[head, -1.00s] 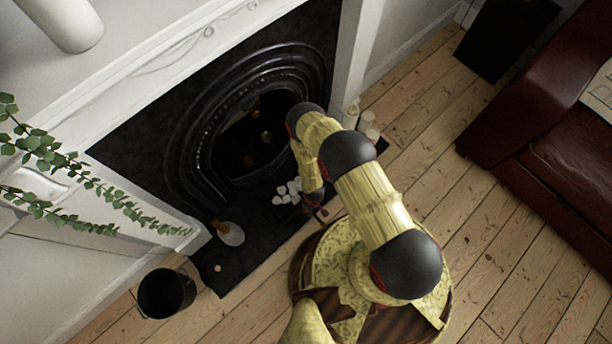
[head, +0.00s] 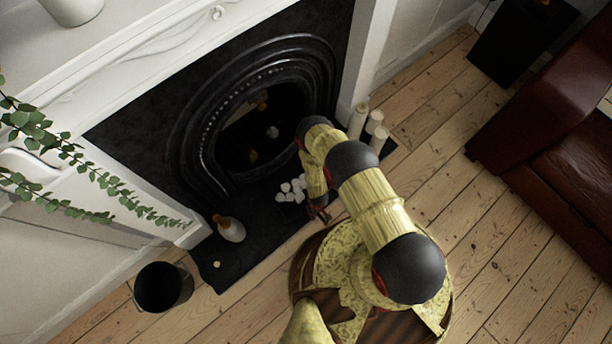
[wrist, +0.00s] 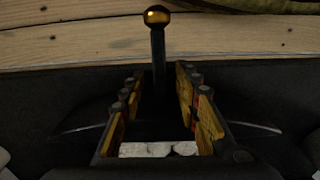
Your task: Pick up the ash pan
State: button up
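The ash pan looks like a dark, low pan holding white lumps, with a thin dark handle ending in a brass-coloured knob; its handle (wrist: 158,55) shows in the wrist view. In the head view the white lumps (head: 291,189) lie on the black hearth, and the dark pan hardly stands out from it. My gripper (head: 319,211) is low at the hearth's front edge, right beside the lumps. In the wrist view my gripper (wrist: 159,84) is open, one finger on each side of the handle, with gaps showing. Whether the handle lies fully between the fingertips in depth is unclear.
The black fireplace surround (head: 190,140) stands behind the hearth (head: 240,262). White candles (head: 357,122) stand to the right, and a white bottle-like object (head: 230,229) to the left. A black bucket (head: 163,287) is on the floor. A brown sofa (head: 545,150) is at right; floorboards between are clear.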

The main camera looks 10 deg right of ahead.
jog(key=shift+c, duration=1)
grip_shut()
